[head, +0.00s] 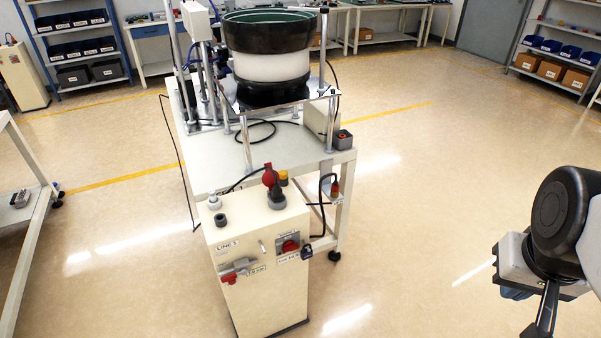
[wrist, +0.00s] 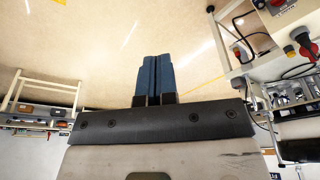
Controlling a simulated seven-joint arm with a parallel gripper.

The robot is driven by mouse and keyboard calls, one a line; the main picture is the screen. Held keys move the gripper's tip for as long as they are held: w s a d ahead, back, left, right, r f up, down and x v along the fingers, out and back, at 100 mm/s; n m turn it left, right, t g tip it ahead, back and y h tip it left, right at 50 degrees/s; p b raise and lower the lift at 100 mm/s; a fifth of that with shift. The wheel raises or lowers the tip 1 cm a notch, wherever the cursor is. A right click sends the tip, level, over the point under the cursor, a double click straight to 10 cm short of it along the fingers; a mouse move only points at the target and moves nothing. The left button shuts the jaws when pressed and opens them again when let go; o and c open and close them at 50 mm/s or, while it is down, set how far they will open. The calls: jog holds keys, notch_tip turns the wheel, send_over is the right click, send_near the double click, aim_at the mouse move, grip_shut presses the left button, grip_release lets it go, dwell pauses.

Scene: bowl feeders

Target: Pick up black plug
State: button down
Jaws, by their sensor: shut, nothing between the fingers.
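A small black plug-like piece (head: 220,219) sits on top of the cream cabinet (head: 262,285), near its left front edge, in the head view. A grey-white knob-like piece (head: 214,202) stands just behind it. A dark fitting (head: 277,200) with a red plug (head: 268,176) above it stands at the cabinet's back right. I cannot tell for certain which dark piece is the black plug. My gripper (wrist: 154,58) shows in the wrist view with its blue fingers together and empty, over bare floor. In the head view my arm is at the right edge, well apart from the cabinet.
A bench (head: 215,170) with a black and white bowl feeder (head: 270,65) stands behind the cabinet. A black cable hangs down its left side. Another table (head: 30,215) is at the far left. The floor (head: 410,240) between cabinet and arm is clear.

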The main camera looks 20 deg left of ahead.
jog(key=c, duration=0.6)
grip_release()
